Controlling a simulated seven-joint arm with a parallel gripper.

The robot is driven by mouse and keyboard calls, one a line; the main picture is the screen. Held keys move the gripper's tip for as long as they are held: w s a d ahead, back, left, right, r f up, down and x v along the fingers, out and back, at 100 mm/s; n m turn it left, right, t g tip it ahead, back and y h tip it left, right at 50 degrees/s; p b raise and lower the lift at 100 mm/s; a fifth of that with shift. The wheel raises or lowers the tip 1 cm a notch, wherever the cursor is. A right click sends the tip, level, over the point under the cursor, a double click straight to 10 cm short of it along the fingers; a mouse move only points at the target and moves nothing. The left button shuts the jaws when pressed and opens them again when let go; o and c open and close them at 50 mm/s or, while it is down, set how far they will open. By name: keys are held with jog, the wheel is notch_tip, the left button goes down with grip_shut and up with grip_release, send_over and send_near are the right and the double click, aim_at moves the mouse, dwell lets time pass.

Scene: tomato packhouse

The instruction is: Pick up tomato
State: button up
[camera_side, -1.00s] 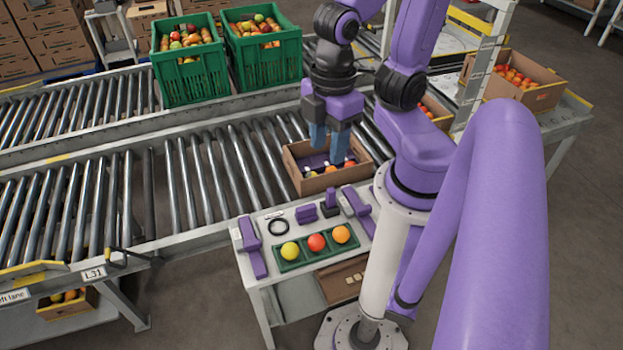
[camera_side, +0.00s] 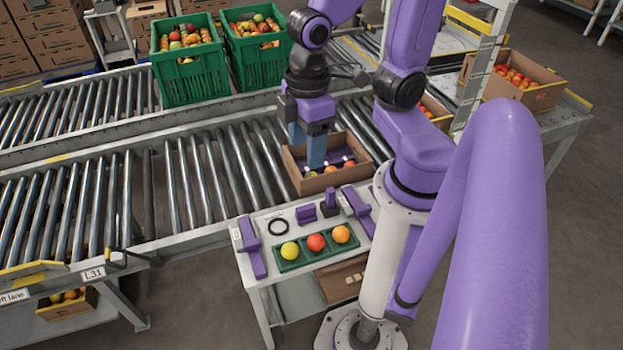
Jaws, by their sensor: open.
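Tomatoes lie in a cardboard box (camera_side: 333,180) on the near roller conveyor. A red tomato (camera_side: 330,169) and an orange-red tomato (camera_side: 349,164) show near its front wall, and a yellow one (camera_side: 311,173) lies to their left. My gripper (camera_side: 306,154) points down over the left part of this box with its blue fingers apart and nothing between them. One finger hangs in front of the box's inside, the other near its left rear edge. The fingers hide part of the box, and I cannot tell whether a fingertip touches a tomato.
A small table in front carries a green tray (camera_side: 315,249) with yellow, red and orange tomatoes, and purple blocks (camera_side: 306,213) around it. Two green crates (camera_side: 190,76) of tomatoes stand behind on the far conveyor. The near conveyor's rollers (camera_side: 200,175) are bare left of the box.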

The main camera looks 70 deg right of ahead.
jog(key=w+d+f+m, duration=0.2)
jog(key=w+m, duration=0.1)
jog(key=w, duration=0.3)
jog(key=w+d+f+m, duration=0.1)
jog(key=w+f+m, duration=0.25)
jog(key=w, duration=0.25)
jog(key=w+d+f+m, duration=0.6)
jog(key=w+d+m, duration=0.1)
jog(key=w+d, duration=0.15)
jog(key=m, duration=1.2)
send_over(312, 173)
notch_tip(312, 173, down, 19)
notch_tip(312, 173, down, 11)
jog(key=shift+w+f, duration=0.15)
jog(key=shift+f, duration=0.05)
jog(key=shift+a+f, duration=0.15)
jog(key=shift+f, duration=2.5)
